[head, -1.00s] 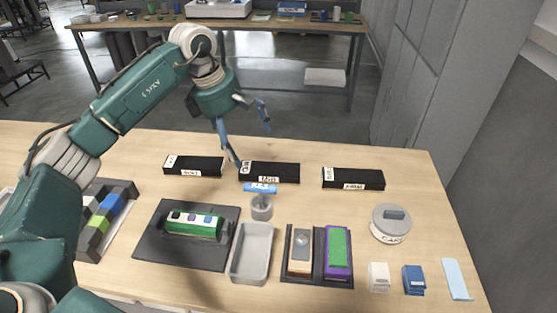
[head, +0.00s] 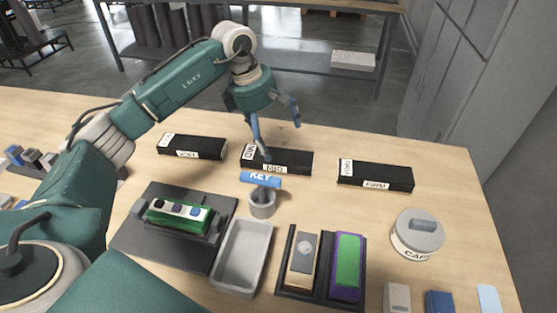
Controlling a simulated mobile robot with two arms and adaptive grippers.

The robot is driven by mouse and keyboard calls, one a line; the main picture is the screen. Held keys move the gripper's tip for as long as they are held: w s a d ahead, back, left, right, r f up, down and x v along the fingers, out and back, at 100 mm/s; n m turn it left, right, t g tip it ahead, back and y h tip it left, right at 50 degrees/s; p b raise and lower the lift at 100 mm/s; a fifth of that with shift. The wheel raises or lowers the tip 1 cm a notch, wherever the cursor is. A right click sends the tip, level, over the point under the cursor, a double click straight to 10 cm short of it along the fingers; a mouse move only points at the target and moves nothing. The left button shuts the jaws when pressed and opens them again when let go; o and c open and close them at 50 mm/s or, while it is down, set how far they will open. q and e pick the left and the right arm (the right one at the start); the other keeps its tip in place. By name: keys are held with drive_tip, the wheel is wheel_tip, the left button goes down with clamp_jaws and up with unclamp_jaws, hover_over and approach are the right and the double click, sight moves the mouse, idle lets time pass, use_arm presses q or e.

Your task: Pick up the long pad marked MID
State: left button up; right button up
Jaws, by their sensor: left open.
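The long black pad marked MID (head: 290,158) lies on the table at the back middle, its white label facing me. A similar black pad (head: 192,146) lies to its left, with a label too small to read surely. Another black pad marked FIRM (head: 376,175) lies to its right. My left gripper (head: 280,138) is open above the MID pad. One blue finger reaches down at the pad's left part and the other stands higher, over its far side. I cannot tell whether a finger touches the pad. My right gripper is not in view.
In front of the pads stand a blue KEY piece (head: 261,180) on a grey holder, a grey tray (head: 242,256), a dark board (head: 150,248) with a green block, a two-slot holder (head: 322,299) and a round lidded CAP container (head: 417,234). Bare table lies behind the pads.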

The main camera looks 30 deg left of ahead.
sight(278, 152)
use_arm(q)
drive_tip(key=shift+x, duration=0.8)
drive_tip(key=x, duration=0.1)
drive_tip(key=p+x, duration=0.1)
drive_tip(key=x, duration=0.2)
drive_tip(key=shift+s+f+p, duration=0.2)
drive_tip(key=shift+s+p, duration=0.15)
drive_tip(key=shift+p, duration=0.05)
drive_tip(key=shift+w+d+f, duration=0.1)
drive_tip(key=shift+w+f, duration=0.1)
drive_tip(key=shift+f, duration=0.4)
drive_tip(key=c, duration=1.5)
drive_tip(key=shift+c, duration=0.4)
drive_tip(key=shift+r, duration=0.15)
